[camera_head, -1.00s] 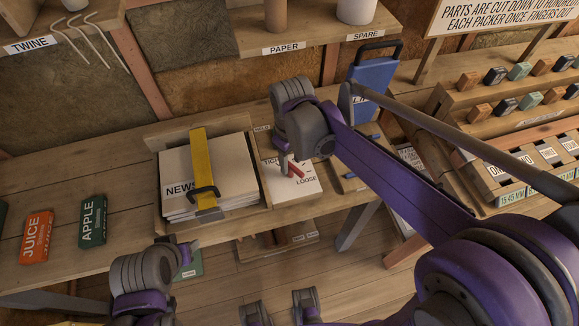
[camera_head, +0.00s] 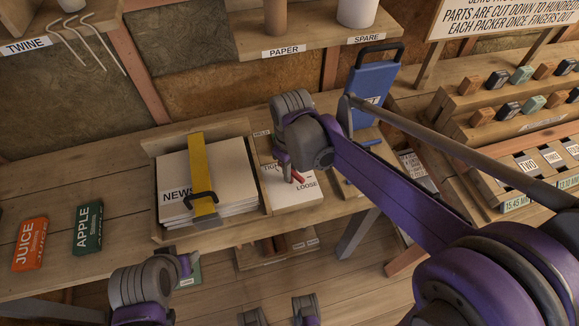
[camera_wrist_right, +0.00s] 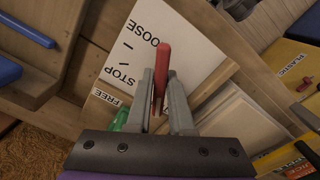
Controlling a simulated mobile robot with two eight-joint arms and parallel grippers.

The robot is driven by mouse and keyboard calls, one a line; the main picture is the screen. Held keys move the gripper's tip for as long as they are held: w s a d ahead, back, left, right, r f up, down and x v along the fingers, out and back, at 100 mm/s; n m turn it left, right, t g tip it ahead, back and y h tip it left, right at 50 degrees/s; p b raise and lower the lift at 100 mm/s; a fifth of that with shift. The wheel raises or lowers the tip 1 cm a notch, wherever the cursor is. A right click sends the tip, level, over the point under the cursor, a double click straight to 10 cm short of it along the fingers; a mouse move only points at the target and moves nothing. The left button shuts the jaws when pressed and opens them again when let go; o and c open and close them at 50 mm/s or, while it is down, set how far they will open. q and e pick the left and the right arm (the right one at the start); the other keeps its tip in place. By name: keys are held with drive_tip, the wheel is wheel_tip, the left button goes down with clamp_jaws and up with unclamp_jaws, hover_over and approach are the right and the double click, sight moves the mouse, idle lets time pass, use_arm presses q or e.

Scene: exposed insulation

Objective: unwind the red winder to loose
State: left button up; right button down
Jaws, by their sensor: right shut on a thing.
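The red winder (camera_head: 298,177) is a small red handle over a white card (camera_head: 284,198) marked TIGHT and LOOSE, right of the news stack. In the right wrist view the red winder (camera_wrist_right: 163,62) stands between the fingers, with STOP and LOOSE on the card beside it. My right gripper (camera_head: 291,171) is shut on it, and it also shows in the right wrist view (camera_wrist_right: 162,90). The winder's base is hidden by the gripper. My left gripper (camera_head: 187,266) is at the lower left, away from the winder; its jaw opening is unclear.
A news stack (camera_head: 230,170) with a yellow strap (camera_head: 197,160) sits in a wooden tray left of the winder. An orange JUICE pack (camera_head: 30,244) and a green APPLE pack (camera_head: 88,228) lie further left. A blue board (camera_head: 374,88) stands behind my right arm.

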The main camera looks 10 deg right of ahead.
drive_tip(key=shift+n, duration=0.8)
drive_tip(key=shift+n, duration=0.8)
drive_tip(key=shift+n, duration=0.8)
drive_tip(key=shift+n, duration=0.8)
